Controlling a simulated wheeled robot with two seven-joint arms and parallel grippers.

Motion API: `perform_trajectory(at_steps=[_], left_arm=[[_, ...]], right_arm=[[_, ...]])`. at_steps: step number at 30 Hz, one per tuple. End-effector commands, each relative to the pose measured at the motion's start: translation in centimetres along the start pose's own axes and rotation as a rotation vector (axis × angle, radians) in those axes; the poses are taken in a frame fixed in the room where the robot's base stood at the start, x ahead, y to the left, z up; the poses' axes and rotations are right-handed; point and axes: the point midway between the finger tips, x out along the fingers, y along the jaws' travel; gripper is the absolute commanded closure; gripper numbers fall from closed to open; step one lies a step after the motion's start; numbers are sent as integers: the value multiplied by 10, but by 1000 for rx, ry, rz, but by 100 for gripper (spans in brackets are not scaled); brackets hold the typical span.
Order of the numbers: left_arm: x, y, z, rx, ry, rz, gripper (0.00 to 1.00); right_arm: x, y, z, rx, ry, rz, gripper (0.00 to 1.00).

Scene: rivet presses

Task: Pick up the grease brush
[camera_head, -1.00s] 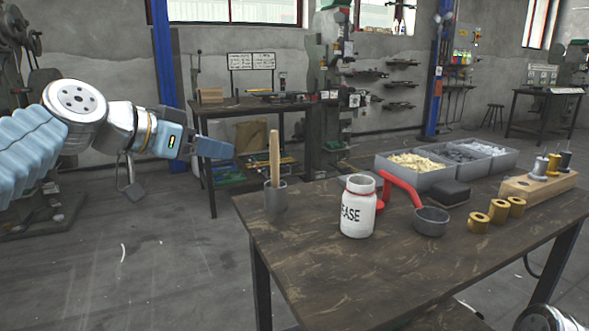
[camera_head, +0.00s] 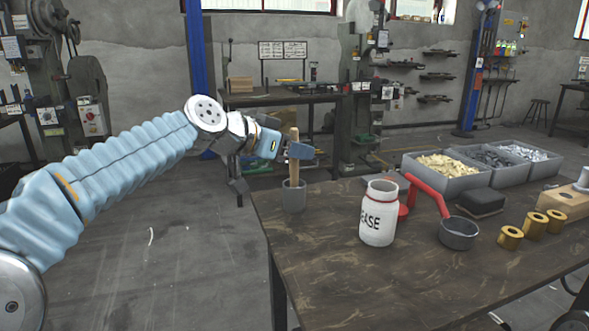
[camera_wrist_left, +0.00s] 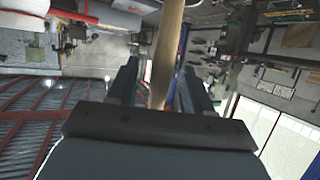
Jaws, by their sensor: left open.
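The grease brush (camera_head: 294,150) stands upright in a small grey cup (camera_head: 294,196) at the table's left corner. Only its wooden handle shows; its lower end is hidden in the cup. My left gripper (camera_head: 272,165) is open at the handle, above the cup's rim. In the head view the handle crosses in front of one blue finger. In the left wrist view the handle (camera_wrist_left: 164,60) runs between the two spread fingers (camera_wrist_left: 160,82). I cannot tell whether either finger touches it. My right gripper is not in view.
A white grease jar (camera_head: 379,215) stands right of the cup. Beyond it are a red-handled grey pot (camera_head: 459,233), a dark block (camera_head: 481,202), brass bushings (camera_head: 511,238) and grey bins (camera_head: 450,185) of small parts. The table's (camera_head: 370,285) front is clear.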

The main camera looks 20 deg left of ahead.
Motion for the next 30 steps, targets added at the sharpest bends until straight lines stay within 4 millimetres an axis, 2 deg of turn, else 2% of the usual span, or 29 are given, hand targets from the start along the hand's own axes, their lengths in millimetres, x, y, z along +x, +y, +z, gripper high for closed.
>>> perform_trajectory(at_steps=[4,12,22,30], left_arm=[[19,0,-1,-1,0,1,50],[23,0,0,0,1,-1,50],[22,0,0,0,1,-1,100],[22,0,-2,0,1,-1,100]], right_arm=[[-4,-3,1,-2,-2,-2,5],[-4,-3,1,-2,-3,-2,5],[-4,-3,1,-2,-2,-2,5],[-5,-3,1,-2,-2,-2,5]])
